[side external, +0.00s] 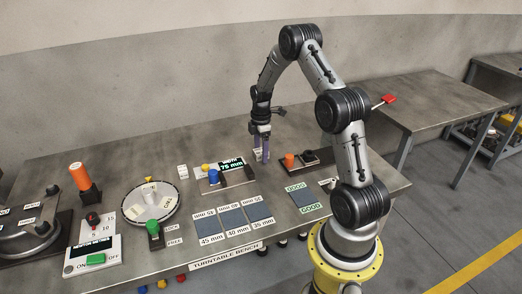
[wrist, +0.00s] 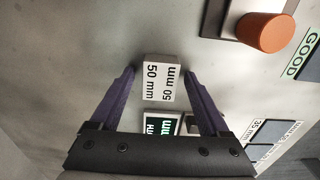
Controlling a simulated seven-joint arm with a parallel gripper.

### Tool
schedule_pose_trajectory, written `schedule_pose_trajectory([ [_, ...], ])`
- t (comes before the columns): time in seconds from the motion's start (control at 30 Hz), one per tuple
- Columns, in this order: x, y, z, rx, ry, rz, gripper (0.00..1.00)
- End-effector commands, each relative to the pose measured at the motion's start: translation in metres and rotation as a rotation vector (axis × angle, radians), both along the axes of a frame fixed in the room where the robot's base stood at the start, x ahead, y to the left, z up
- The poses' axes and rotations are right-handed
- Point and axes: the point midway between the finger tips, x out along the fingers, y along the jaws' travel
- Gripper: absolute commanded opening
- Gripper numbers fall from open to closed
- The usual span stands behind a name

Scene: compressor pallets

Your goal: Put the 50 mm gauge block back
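The 50 mm gauge block (wrist: 160,82), a small pale block with a "50 mm" label on its face, shows between the fingertips of my gripper (wrist: 159,70) in the wrist view. My gripper has two purple fingers, one on each side of the block, with narrow gaps showing beside it, so it looks open. In the side view my gripper (side external: 261,156) points down low over the bench, right of the width display (side external: 231,165). The block is mostly hidden by the fingers there. I cannot tell how far down the fingers reach around it.
An orange knob (side external: 289,160) on a dark base stands right of my gripper. A "GOOD" pad (side external: 303,200) and several labelled size pads (side external: 232,219) lie nearer the front.

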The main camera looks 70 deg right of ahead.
Motion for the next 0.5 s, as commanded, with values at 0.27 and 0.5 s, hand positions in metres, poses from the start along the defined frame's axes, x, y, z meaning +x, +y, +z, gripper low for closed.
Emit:
schedule_pose_trajectory([
  [0.27,0.000,0.000,0.001,0.000,0.000,0.000,0.80],
  [0.5,0.001,-0.001,0.029,-0.003,-0.003,0.000,0.80],
])
